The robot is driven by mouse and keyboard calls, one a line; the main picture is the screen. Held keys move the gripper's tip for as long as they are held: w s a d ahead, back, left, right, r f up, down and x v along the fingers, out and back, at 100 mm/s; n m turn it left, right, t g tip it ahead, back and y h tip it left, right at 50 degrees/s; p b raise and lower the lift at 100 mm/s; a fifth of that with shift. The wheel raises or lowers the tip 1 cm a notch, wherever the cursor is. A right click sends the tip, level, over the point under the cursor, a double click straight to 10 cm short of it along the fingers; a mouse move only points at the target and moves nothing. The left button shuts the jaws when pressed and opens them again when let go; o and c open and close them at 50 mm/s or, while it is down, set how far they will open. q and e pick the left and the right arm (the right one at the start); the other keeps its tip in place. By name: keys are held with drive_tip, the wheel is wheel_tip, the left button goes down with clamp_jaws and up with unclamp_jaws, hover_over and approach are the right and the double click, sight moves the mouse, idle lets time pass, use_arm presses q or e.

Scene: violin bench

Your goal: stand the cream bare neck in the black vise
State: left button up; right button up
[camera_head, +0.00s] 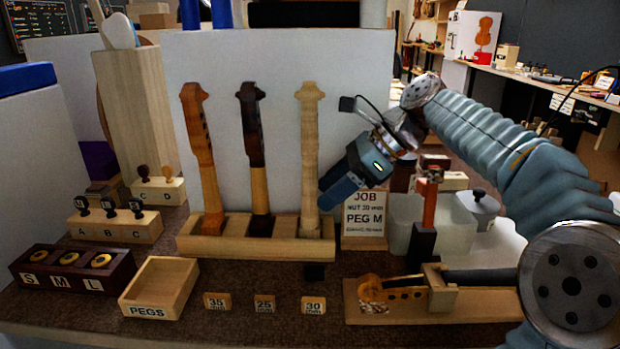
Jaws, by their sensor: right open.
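The cream bare neck (310,140) stands upright in the right slot of a long wooden rack (265,247). A brown neck (203,150) and a dark-topped neck (253,150) stand in the rack's other slots. My right gripper (328,196) is open, tilted down to the left, at the lower right side of the cream neck. Its fingertips overlap the neck's edge; I cannot tell whether they touch. A black block (421,246) with an upright orange piece stands right of the rack; I cannot tell whether it is the vise. My left gripper is not in view.
A job card (364,220) stands just right of the rack, close under my right gripper. A wooden board (450,306) with a scroll piece lies in front right. A PEGS tray (160,288) and small number tags (264,304) are in front. A white panel rises behind the necks.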

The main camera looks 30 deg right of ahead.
sight(316, 216)
drive_tip(key=x, duration=0.4)
drive_tip(key=shift+s+b, duration=0.1)
drive_tip(key=shift+b, duration=0.25)
clamp_jaws()
